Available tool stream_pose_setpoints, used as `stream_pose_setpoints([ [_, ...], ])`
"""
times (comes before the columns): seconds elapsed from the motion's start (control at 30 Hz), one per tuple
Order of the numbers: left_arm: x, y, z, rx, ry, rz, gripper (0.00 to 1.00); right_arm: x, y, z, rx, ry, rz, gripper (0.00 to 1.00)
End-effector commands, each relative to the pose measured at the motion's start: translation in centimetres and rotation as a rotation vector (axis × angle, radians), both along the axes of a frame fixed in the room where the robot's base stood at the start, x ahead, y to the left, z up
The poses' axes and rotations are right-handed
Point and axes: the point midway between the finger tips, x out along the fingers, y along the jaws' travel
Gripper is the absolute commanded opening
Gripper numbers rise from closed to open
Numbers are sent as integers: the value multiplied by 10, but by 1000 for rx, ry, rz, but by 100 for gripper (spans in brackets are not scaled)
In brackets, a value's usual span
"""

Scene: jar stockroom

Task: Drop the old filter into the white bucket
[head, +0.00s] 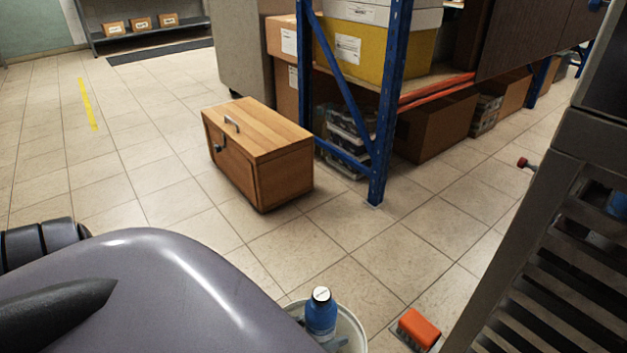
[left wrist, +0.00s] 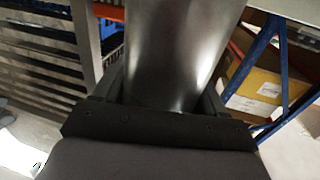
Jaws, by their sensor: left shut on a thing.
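The white bucket (head: 356,324) stands on the floor at the bottom centre of the head view, partly hidden behind my arm and cut by the lower edge. A blue bottle with a white cap (head: 321,316) sticks up out of it. In the left wrist view, my left gripper (left wrist: 165,92) is shut on a dark grey, shiny cylinder (left wrist: 172,45), which looks like the old filter. A finger shows on each side of it; its far end is out of the picture. I cannot make out the filter in the head view. My right gripper is not in view.
An orange brush (head: 418,327) lies on the floor right of the bucket. A grey slatted rack (head: 565,240) stands at the right. A wooden chest (head: 260,155) stands by the blue-posted shelf (head: 384,130). The tiled floor between is clear.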

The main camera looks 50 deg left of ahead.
Motion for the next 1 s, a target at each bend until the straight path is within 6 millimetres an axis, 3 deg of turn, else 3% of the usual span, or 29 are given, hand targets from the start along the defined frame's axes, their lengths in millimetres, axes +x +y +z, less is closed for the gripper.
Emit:
stream_pose_setpoints([
  [0.4, 1, 0, -2, -2, -7, 0, 9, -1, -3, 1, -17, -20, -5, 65],
  [0.43, 1, 0, -2, -2, -7, 0, 81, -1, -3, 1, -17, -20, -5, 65],
  [0.5, 1, 0, -2, -2, -6, 0, 100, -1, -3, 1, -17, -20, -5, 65],
  [0.77, -1, 0, -4, 1, 3, -1, 100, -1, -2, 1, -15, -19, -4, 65],
  [1.0, 0, 0, 25, 0, 0, -1, 100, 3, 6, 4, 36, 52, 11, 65],
])
